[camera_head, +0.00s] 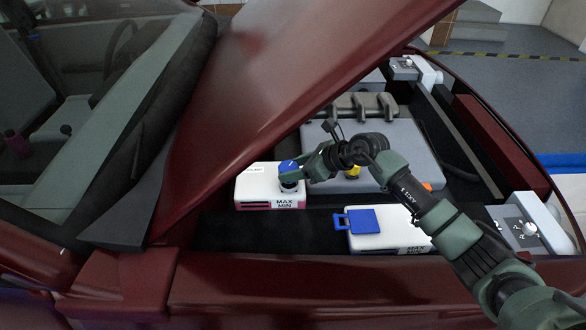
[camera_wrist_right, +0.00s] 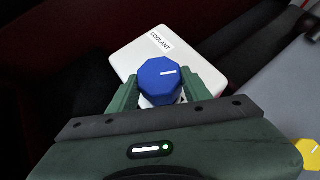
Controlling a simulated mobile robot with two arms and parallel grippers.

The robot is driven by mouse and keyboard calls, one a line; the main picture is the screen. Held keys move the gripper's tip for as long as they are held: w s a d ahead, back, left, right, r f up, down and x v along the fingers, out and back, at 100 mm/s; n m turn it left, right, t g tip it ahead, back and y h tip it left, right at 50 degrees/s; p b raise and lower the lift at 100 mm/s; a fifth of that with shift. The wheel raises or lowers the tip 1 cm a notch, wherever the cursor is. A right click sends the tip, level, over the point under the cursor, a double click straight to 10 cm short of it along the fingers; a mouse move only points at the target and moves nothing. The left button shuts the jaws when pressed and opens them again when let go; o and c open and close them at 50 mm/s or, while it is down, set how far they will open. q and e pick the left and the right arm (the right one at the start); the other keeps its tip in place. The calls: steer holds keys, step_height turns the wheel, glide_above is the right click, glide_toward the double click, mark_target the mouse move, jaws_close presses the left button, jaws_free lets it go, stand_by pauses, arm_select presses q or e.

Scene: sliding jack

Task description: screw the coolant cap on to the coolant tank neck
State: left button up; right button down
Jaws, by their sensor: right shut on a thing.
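The coolant cap (camera_head: 289,167) is blue and faceted with a white mark on top; it also shows in the right wrist view (camera_wrist_right: 160,80). It sits over the neck of the white coolant tank (camera_head: 256,180), which carries a COOLANT label in the right wrist view (camera_wrist_right: 135,55). My right gripper (camera_head: 297,175) is shut on the cap, with a green finger on each side of it. Whether the cap's threads are engaged is hidden. A bit of white neck shows under the cap. My left gripper is not in view.
The raised red hood (camera_head: 300,80) slants over the engine bay close to the tank. A second white tank (camera_head: 385,236) with a blue square lid (camera_head: 362,220) stands nearer the front. The grey engine cover (camera_head: 400,150) with a yellow cap (camera_head: 353,172) lies right of the coolant tank.

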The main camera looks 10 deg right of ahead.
steer(key=shift+f+b, duration=0.85)
steer(key=shift+f, duration=0.2)
steer(key=shift+s+f, duration=0.1)
steer(key=shift+f, duration=0.05)
steer(key=m+h, duration=0.1)
steer(key=m+t+h, duration=0.1)
steer(key=m, duration=0.1)
steer(key=a+m+t+h, duration=0.1)
steer(key=m, duration=0.1)
steer(key=shift+s+f+h, duration=0.2)
steer(key=shift+s+h, duration=0.1)
steer(key=shift+h, duration=0.1)
steer(key=shift+d+m+t+h, duration=0.1)
steer(key=shift+m+t+h, duration=0.35)
steer(key=shift+m, duration=0.25)
steer(key=c, duration=0.6)
jaws_free()
steer(key=shift+w, duration=0.1)
steer(key=shift+r, duration=0.1)
